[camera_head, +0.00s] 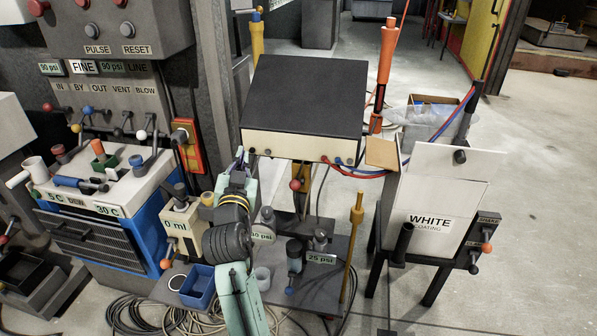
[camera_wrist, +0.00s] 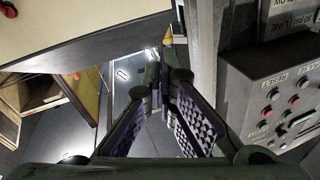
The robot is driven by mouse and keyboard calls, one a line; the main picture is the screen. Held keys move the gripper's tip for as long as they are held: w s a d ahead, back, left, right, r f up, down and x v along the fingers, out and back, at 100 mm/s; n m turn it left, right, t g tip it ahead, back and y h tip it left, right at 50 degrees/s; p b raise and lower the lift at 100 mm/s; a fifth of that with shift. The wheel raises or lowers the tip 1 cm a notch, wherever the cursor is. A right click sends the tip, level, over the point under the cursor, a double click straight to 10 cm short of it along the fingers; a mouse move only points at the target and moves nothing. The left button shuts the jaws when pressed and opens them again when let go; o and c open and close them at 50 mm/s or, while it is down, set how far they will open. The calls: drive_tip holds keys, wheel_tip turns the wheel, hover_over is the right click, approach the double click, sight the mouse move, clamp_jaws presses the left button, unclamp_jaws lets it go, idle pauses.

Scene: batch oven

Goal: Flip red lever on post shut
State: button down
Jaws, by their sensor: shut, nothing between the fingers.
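A red-balled lever (camera_head: 296,184) shows in the head view just under the front of the dark-topped box, by a short yellow post (camera_head: 301,172). I cannot tell for certain that it is the task's lever, nor its exact position. My gripper (camera_head: 240,158) is to the left of it, beside the box's front left corner and apart from the red ball. In the wrist view my gripper (camera_wrist: 163,80) has its fingers together at the tips with nothing between them. The red ball does not show clearly there.
The dark-topped box (camera_head: 305,95) stands close to my gripper. A yellow post with a blue top (camera_head: 257,38) rises behind it. A valve panel (camera_head: 110,95) is on the left, and a white coating stand (camera_head: 430,205) on the right. Hoses cross between box and stand.

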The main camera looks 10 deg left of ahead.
sight(298, 186)
drive_tip(key=w+d+f+m+g+h, duration=0.1)
drive_tip(key=d+f+h, duration=0.1)
drive_tip(key=d+f, duration=0.3)
drive_tip(key=w+d+f+m+g+h, duration=0.1)
drive_tip(key=w+d+f+m+h, duration=0.1)
drive_tip(key=d+f, duration=0.3)
drive_tip(key=shift+w+d+f+g+h+p, duration=0.15)
drive_tip(key=shift+w+f+g+h+p, duration=0.15)
drive_tip(key=shift+f+h, duration=0.35)
drive_tip(key=w, duration=0.3)
drive_tip(key=w+f+p, duration=0.1)
drive_tip(key=w, duration=0.2)
drive_tip(key=w+p, duration=0.1)
drive_tip(key=w, duration=0.2)
drive_tip(key=shift+w+d+f, duration=0.3)
drive_tip(key=shift+w, duration=0.05)
drive_tip(key=shift+f, duration=0.15)
drive_tip(key=shift+s+f+b, duration=0.1)
drive_tip(key=shift+f+b, duration=0.05)
drive_tip(key=shift+b, duration=0.5)
drive_tip(key=shift+s+b, duration=0.15)
drive_tip(key=shift+b, duration=0.5)
